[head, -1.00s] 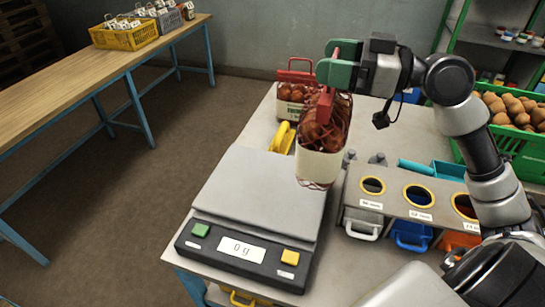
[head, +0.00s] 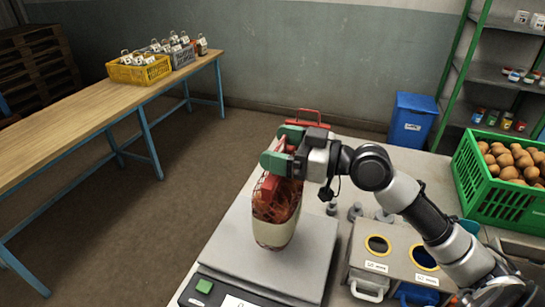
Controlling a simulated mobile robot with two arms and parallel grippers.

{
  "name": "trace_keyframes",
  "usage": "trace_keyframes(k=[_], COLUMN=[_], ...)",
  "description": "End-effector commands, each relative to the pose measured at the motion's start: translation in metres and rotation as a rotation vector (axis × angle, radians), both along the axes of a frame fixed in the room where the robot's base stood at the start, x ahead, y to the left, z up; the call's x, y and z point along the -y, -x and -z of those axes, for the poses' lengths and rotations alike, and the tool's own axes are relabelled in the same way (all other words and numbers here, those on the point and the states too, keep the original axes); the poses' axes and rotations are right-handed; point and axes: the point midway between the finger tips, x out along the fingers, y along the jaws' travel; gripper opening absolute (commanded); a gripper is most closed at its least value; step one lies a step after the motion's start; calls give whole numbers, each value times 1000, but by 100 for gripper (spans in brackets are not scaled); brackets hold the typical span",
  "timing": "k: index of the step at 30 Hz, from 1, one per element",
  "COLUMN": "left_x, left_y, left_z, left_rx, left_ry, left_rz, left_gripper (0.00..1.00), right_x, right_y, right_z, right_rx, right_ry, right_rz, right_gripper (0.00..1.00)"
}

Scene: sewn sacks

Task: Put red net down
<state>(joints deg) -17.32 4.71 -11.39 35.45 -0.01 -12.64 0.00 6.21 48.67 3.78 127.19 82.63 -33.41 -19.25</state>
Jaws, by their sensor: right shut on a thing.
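My right gripper (head: 283,148), with green finger pads, is shut on the top of the red net (head: 277,198). The net is a mesh sack of reddish-brown contents with a cream band around its lower part, and it hangs upright below the fingers. Its bottom is over the grey plate of the scale (head: 316,252); I cannot tell if it touches the plate. The scale's display is mostly cut off at the lower edge. My left gripper is not in view.
A red handle (head: 308,112) shows behind my gripper. A sorting box with round holes (head: 400,262) stands right of the scale, with small grey weights (head: 355,211) behind it. A green crate of brown round items (head: 497,190) is at the right. The scale plate's right side is bare.

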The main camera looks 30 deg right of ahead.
Motion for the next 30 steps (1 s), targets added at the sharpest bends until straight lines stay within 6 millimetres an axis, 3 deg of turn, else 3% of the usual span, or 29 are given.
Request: trace_keyframes(k=[7, 16, 27, 28, 30], left_x=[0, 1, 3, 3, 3], left_y=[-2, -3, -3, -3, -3], left_z=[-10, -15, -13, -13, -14], left_rx=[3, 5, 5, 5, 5], left_ry=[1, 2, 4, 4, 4], left_rz=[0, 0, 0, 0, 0], left_gripper=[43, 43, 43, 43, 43], right_x=[-13, -13, -12, -13, -13], right_y=[-9, -9, -9, -9, -9], right_z=[9, 44, 49, 51, 51], right_rx=[5, 3, 6, 1, 0], right_ry=[-2, -3, 0, 2, 1], right_rz=[1, 2, 2, 1, 1], right_gripper=[10, 10, 10, 87, 98])
